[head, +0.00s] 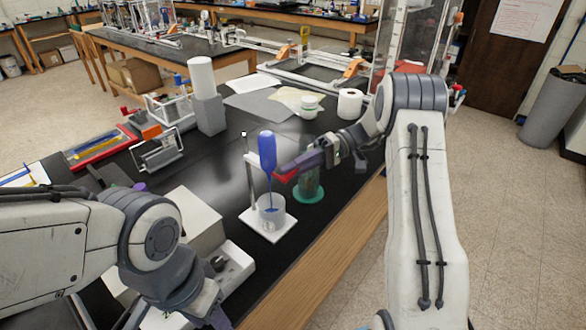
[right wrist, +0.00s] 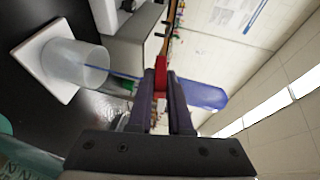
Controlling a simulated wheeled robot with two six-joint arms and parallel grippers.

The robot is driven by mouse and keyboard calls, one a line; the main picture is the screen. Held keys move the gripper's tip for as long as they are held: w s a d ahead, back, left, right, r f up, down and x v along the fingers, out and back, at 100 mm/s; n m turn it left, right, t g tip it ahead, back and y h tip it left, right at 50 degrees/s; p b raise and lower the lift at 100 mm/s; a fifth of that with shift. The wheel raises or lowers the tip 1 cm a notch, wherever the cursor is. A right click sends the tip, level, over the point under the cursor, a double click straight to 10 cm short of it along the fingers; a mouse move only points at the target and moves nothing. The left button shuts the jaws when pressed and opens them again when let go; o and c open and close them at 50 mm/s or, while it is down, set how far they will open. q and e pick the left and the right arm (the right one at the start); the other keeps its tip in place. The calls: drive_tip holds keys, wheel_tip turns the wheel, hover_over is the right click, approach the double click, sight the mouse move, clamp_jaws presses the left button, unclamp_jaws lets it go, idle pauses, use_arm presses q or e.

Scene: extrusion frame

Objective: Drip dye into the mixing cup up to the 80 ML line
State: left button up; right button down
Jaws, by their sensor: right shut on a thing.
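The mixing cup (head: 266,216) is a translucent grey cup standing upright on a square white plate (head: 272,235) near the table's front edge. It also shows in the right wrist view (right wrist: 80,62). A blue dropper (head: 267,150) stands above it, its bulb up and its thin blue stem reaching down into the cup. My right gripper (head: 284,175), with red fingertips, is shut on the dropper below its bulb. The bulb shows beyond the fingers in the right wrist view (right wrist: 203,95). The 80 ML line and the liquid level cannot be read. My left gripper is out of frame.
White boxes (head: 190,222) lie left of the cup. The dark tabletop behind the cup has free room.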

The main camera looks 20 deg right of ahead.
idle(0.5)
drive_tip(key=c, duration=0.8)
unclamp_jaws()
drive_tip(key=shift+c, duration=0.2)
drive_tip(key=p+v, duration=0.5)
drive_tip(key=v, duration=0.5)
drive_tip(key=shift+d, duration=0.25)
drive_tip(key=shift+a+f, duration=0.1)
